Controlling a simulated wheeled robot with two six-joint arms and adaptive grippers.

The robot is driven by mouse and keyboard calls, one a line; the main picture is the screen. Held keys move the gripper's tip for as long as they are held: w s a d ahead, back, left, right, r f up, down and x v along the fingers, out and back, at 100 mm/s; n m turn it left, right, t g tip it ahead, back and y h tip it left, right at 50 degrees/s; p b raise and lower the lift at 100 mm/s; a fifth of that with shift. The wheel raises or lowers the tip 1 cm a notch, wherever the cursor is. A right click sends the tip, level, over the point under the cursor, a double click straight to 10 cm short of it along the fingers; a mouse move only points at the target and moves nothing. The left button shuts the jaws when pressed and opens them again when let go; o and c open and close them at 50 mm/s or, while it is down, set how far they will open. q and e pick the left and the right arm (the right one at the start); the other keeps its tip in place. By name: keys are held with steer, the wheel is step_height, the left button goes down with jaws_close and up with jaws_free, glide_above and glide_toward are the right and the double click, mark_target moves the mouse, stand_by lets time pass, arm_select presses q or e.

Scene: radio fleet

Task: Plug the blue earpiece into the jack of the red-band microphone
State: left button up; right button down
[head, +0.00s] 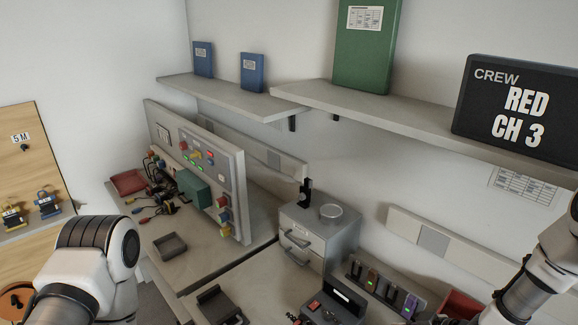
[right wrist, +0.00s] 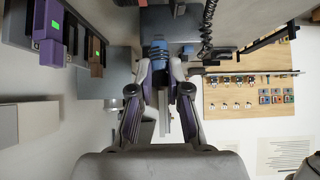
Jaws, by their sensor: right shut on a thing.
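In the right wrist view my right gripper (right wrist: 161,70) is shut on a small blue thing (right wrist: 157,50) that shows at its fingertips. It looks like the blue earpiece, but its full shape is hidden by the fingers. A dark coiled cord (right wrist: 207,35) hangs beyond it to the right, apart from the fingertips as far as I can tell. No microphone with a clear red band shows. A cluster of dark cabled gear (head: 163,188) with coloured ends lies on the left desk in the head view, too small to sort. My left gripper is out of view; only its arm shows.
A charger rack (head: 375,282) with colour-marked radios, a red bin (head: 462,304) and a dark device with a red button (head: 335,300) stand at the lower right. A grey drawer box (head: 318,228) stands behind them. A panel (head: 200,165) rises over the left desk. Shelves overhang.

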steer(key=shift+w+a+r+b, duration=0.15)
steer(key=shift+r+b, duration=0.1)
steer(key=shift+r, duration=0.3)
steer(key=shift+w+a+r+b, duration=0.15)
steer(key=shift+r+b, duration=0.1)
steer(key=shift+r, duration=0.3)
arm_select(q)
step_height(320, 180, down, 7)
steer(key=b, duration=0.7)
arm_select(e)
steer(key=w+a+r+m+t+h, duration=0.1)
steer(key=w+a+m+t+h, duration=0.1)
steer(key=a+m+h, duration=0.4)
steer(key=shift+w+a+r+m, duration=0.15)
steer(key=shift+w+a+m, duration=0.15)
steer(key=shift+m, duration=0.9)
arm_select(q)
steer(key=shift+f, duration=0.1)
